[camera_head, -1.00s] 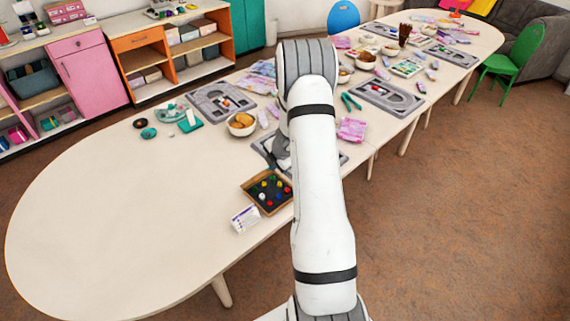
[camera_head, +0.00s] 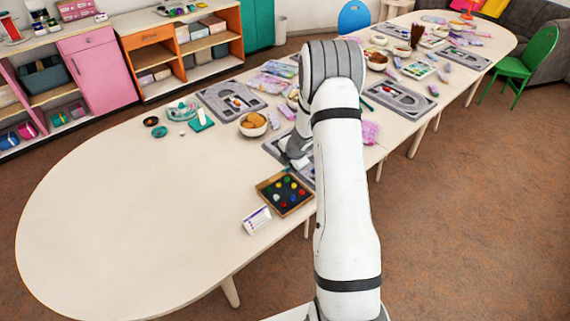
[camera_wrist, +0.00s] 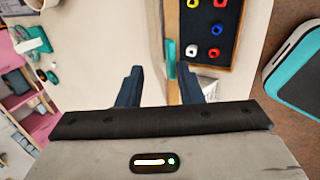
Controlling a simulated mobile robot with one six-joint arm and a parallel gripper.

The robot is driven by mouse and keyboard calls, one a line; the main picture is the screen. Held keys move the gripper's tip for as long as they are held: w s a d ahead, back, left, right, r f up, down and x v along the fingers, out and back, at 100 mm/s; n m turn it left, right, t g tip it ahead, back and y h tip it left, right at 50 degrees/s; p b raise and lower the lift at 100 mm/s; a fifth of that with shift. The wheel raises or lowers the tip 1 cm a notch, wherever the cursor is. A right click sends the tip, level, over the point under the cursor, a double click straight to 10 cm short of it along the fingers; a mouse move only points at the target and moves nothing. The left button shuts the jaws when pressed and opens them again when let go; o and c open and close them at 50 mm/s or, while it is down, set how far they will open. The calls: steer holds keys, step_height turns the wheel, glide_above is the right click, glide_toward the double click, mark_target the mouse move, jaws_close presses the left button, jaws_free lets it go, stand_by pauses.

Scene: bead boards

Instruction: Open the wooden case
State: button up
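A shallow brown wooden tray-like case (camera_head: 262,197) with a dark inside and several coloured beads lies near the table's front edge. Its top looks open, and I see no lid. In the wrist view its wooden rim (camera_wrist: 187,80) runs at the upper right. An upright teal piece (camera_wrist: 171,58) stands along that wooden side; I cannot tell if it is part of the case. My gripper (camera_wrist: 160,82) is open, with two dark fingers well apart. The teal piece shows between and beyond them, apparently untouched. In the head view my arm hides the fingers.
A white label card (camera_head: 257,219) stands just in front of the case. The left end of the table (camera_head: 110,220) is clear.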

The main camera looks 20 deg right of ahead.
steer(key=shift+r, duration=0.15)
steer(key=s+d+b, duration=0.3)
steer(key=s+b, duration=0.2)
steer(key=s, duration=0.7)
steer(key=shift+d+r, duration=0.35)
